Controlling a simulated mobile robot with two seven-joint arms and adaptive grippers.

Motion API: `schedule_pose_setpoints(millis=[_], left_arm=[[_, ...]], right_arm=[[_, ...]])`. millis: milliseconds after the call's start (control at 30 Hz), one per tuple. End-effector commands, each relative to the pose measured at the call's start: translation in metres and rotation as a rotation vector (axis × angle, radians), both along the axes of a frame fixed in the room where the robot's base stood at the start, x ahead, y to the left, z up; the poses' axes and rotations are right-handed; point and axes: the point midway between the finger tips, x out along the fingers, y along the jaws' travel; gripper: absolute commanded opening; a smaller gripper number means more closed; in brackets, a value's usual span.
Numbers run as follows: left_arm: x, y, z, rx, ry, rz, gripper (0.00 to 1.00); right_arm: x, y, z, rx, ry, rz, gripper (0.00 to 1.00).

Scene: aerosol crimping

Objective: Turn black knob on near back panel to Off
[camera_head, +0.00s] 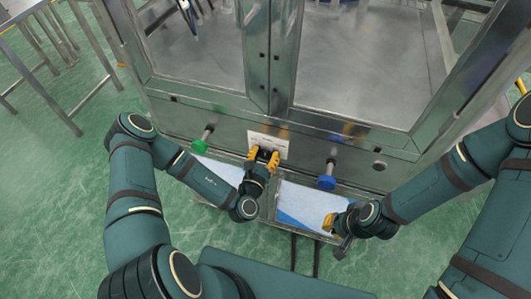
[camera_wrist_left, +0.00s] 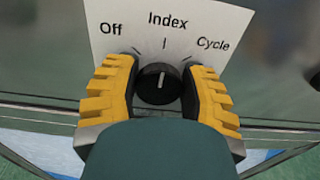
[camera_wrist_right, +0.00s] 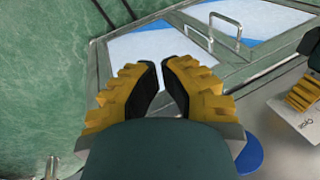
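The black knob (camera_wrist_left: 159,84) is on the back panel, under a white label (camera_wrist_left: 165,25) reading Off, Index and Cycle from left to right. Its white pointer mark is roughly upright, toward Index. My left gripper (camera_wrist_left: 160,80) is around the knob, one yellow finger on each side, with the pads very close to it; firm contact is not visible. In the head view my left gripper (camera_head: 263,158) hides most of the knob. My right gripper (camera_wrist_right: 160,65) is empty, its fingertips a narrow gap apart, above the front right tray area (camera_head: 305,202).
A green button (camera_head: 199,146) sticks out left of the label and a blue button (camera_head: 327,182) right of it. Metal-framed glass panels (camera_head: 360,60) rise behind. Metal handles (camera_wrist_right: 225,32) stand by the trays.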

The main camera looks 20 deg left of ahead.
Motion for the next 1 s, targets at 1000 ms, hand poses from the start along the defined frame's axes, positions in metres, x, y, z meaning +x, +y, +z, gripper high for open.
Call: schedule_pose_setpoints(millis=[1000], left_arm=[[0.000, 0.002, 0.003, -0.375, 0.015, 0.004, 0.06]], right_arm=[[0.017, -0.003, 0.054, -0.009, -0.037, -0.030, 0.00]])
